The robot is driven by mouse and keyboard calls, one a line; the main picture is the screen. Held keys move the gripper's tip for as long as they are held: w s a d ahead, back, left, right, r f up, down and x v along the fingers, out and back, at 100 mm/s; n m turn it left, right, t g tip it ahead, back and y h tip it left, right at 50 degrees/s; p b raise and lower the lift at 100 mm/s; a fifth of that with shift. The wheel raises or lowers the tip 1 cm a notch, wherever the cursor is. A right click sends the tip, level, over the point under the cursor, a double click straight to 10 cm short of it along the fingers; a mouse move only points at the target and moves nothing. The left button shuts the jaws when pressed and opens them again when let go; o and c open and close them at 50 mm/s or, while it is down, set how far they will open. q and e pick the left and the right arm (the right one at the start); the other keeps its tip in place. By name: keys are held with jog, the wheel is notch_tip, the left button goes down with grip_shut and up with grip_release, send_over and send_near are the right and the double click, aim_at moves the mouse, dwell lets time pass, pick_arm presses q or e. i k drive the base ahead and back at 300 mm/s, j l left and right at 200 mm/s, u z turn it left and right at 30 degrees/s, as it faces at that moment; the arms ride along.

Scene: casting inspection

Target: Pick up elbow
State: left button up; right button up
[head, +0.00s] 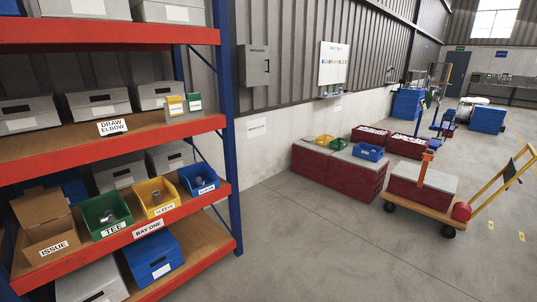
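On the rack's middle shelf, a blue bin (198,180) has a small label that seems to read ELBOW. A small grey part (199,181) is partly visible in it, its shape too small to tell. A yellow bin (157,200) labelled SLEEVE and a green bin (105,216) labelled TEE stand to its left, each with a grey fitting inside. A DRAW ELBOW sign (112,127) is on the shelf above. Neither of my grippers is in view.
An open cardboard box (47,226) labelled ISSUE stands left of the green bin. The rack's blue upright (229,130) is just right of the bins. Stacked red crates (338,175) and a yellow-handled cart (440,207) stand right; the floor between (310,240) is clear.

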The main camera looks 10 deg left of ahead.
aim_at(199, 182)
jog(key=i+u, duration=0.15)
jog(key=i, duration=0.35)
jog(key=i+l+u, duration=0.15)
jog(key=i, duration=0.35)
jog(key=i+l+u, duration=0.2)
jog(key=i+u, duration=0.25)
jog(key=i+l+u, duration=1)
jog(key=l+u, duration=0.25)
jog(key=i+l+u, duration=0.15)
jog(key=l, duration=0.25)
jog(key=i+l+u, duration=0.2)
jog(key=l, duration=0.25)
jog(key=k, duration=0.1)
